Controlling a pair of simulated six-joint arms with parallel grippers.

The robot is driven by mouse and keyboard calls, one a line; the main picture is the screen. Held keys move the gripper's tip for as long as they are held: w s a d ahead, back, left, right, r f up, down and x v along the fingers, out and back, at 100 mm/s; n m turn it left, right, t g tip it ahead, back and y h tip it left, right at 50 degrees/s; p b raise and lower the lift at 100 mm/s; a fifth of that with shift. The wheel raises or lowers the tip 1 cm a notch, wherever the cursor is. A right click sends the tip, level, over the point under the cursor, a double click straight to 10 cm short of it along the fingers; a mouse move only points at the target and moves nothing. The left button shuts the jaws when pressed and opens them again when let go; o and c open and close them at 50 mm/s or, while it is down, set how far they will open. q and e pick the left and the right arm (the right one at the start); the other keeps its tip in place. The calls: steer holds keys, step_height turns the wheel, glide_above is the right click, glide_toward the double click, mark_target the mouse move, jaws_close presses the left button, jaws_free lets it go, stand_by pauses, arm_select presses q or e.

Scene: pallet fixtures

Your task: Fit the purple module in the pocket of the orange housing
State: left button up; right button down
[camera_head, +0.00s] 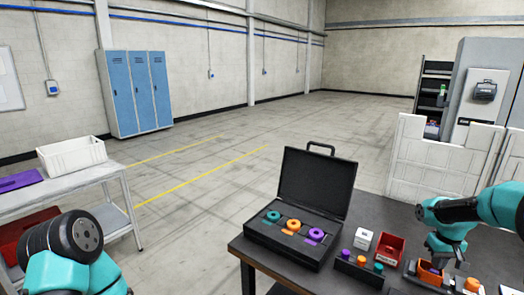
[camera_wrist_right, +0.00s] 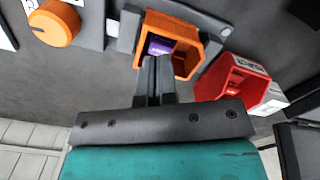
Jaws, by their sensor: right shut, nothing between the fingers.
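The orange housing (camera_wrist_right: 197,49) is an open-topped box on a dark grey fixture in the right wrist view. In the head view the housing (camera_head: 424,279) sits at the table's right end. The purple module (camera_wrist_right: 160,46) lies inside the housing's pocket; I cannot tell whether it sits flat or fully down. My right gripper (camera_wrist_right: 156,64) is shut and empty, its fingertips at the pocket's near side, partly covering the module. In the head view my right gripper (camera_head: 436,264) is over the housing. My left arm shows at the lower left, but its gripper is out of view.
A red bin (camera_wrist_right: 225,80) stands beside the housing. An orange round knob (camera_wrist_right: 54,23) is on the fixture's other side. In the head view, an open black case (camera_head: 270,237) holds coloured rings, and a dark holder (camera_head: 357,270) carries coloured pegs. A white box (camera_head: 362,239) stands behind it.

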mark_target(435, 271)
steer(key=shift+r, duration=2.65)
